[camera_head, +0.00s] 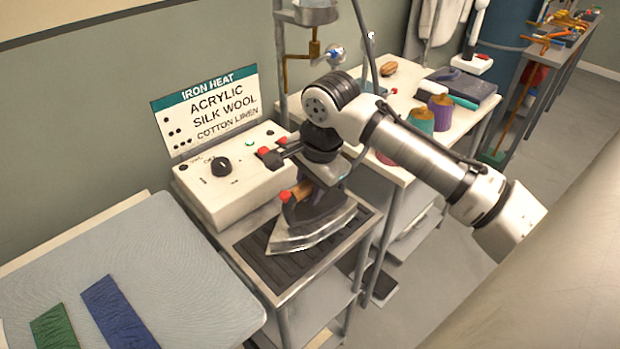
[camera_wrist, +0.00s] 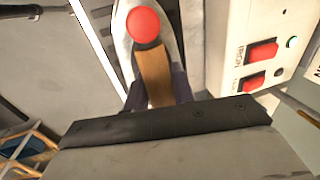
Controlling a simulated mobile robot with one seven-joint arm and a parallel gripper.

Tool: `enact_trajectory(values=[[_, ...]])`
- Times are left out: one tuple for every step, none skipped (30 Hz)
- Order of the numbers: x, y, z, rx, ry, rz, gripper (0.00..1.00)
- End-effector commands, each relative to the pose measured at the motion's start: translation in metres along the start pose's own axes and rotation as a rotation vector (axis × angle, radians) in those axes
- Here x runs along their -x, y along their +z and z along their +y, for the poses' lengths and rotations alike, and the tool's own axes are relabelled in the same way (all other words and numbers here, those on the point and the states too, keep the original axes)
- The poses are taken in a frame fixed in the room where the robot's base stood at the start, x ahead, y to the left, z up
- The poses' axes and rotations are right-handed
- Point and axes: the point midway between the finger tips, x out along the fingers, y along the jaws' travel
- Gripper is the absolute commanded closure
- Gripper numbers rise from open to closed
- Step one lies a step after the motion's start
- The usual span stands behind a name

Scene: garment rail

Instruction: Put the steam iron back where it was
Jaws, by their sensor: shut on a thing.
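The steam iron (camera_head: 308,222) has a silver soleplate, a dark body and a wooden handle with a red knob. In the head view it is over the dark ribbed rest (camera_head: 285,268) on top of a metal stand. Whether it touches the rest I cannot tell. My gripper (camera_head: 303,185) is above it, shut on the iron at its handle. In the wrist view the iron (camera_wrist: 155,75) shows its wooden handle and red knob, with the dark edge of my gripper below. My fingertips are mostly hidden.
A white control box (camera_head: 240,172) with a dial and red switches stands close behind the rest, under an "IRON HEAT" sign (camera_head: 208,110). A padded ironing board (camera_head: 150,270) with green and blue cloth strips is at left. A table (camera_head: 400,150) with thread cones is at right.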

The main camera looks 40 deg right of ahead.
Motion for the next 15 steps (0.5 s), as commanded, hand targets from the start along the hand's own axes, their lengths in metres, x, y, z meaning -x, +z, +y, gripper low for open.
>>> enact_trajectory(values=[[0.0019,-0.0003,-0.0009,0.000,-0.004,0.002,1.00],[0.0019,-0.0004,-0.0009,0.000,-0.003,0.002,1.00],[0.0018,-0.0003,-0.0009,0.000,-0.003,0.002,1.00],[0.0015,-0.0003,-0.0008,0.000,-0.003,0.002,1.00],[0.0008,-0.0003,-0.0007,0.000,-0.003,0.002,1.00],[-0.0004,-0.0002,-0.0004,0.000,-0.003,0.001,1.00],[-0.0014,0.0000,0.0003,0.000,0.001,0.000,0.71],[-0.0013,0.0000,0.0003,0.000,0.001,0.000,0.67],[-0.0012,0.0000,0.0003,0.000,0.001,0.000,0.62],[-0.0012,0.0000,0.0003,0.000,0.001,0.000,0.58],[-0.0012,0.0000,0.0003,0.000,0.001,0.000,0.54],[-0.0012,0.0000,0.0003,0.000,0.001,0.000,0.53],[-0.0012,0.0000,0.0003,0.000,0.001,0.000,0.53],[-0.0012,0.0000,0.0003,0.000,0.001,0.000,0.53],[-0.0011,0.0000,0.0003,0.000,0.001,0.000,0.53]])
